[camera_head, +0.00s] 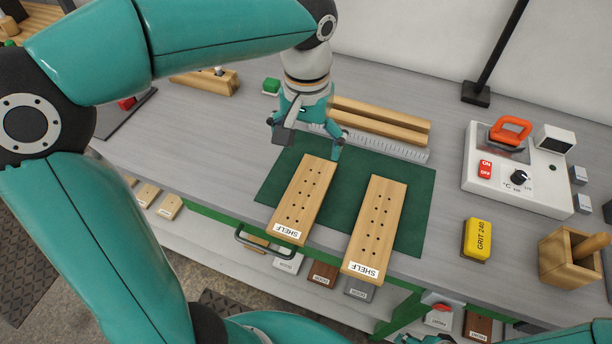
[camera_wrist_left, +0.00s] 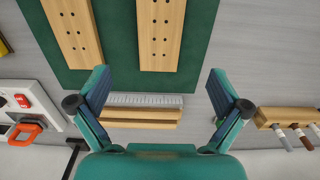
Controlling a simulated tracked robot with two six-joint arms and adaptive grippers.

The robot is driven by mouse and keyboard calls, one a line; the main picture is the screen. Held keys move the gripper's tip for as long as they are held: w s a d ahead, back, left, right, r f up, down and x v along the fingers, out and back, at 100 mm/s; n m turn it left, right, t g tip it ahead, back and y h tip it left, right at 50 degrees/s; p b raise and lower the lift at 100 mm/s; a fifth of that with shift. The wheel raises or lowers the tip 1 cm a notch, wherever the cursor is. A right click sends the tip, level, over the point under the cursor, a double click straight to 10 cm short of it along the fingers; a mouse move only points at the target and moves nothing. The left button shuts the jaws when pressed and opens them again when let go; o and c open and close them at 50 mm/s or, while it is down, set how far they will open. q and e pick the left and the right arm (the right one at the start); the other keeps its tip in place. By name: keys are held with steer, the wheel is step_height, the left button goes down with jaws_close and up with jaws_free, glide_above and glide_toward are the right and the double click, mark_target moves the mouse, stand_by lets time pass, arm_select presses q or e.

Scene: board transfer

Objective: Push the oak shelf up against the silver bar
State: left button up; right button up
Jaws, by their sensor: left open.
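Two pale oak boards labelled SHELF lie side by side on the green mat, a left one (camera_head: 304,194) and a right one (camera_head: 376,225). Their labelled ends overhang the table's front edge. The silver bar (camera_head: 390,147), marked like a ruler, runs along the mat's far edge, with a gap to both boards. My left gripper (camera_head: 309,143) is open and empty over the left board's far end, by the bar. In the left wrist view its fingertips (camera_wrist_left: 158,74) stand either side of that board's end (camera_wrist_left: 166,35), with the bar (camera_wrist_left: 140,100) between the fingers.
Wooden strips (camera_head: 375,122) lie behind the bar. A white hotplate device (camera_head: 520,180) with an orange handle, a yellow GRIT 240 block (camera_head: 477,240) and a wooden box (camera_head: 565,260) stand on the right. Bare mat (camera_head: 345,190) lies between the boards.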

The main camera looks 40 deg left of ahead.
mark_target(307, 189)
arm_select(q)
step_height(307, 189, down, 14)
steer(key=shift+r, duration=0.15)
stand_by(0.4)
steer(key=c, duration=1.1)
steer(key=shift+c, duration=0.2)
steer(key=shift+w, duration=0.1)
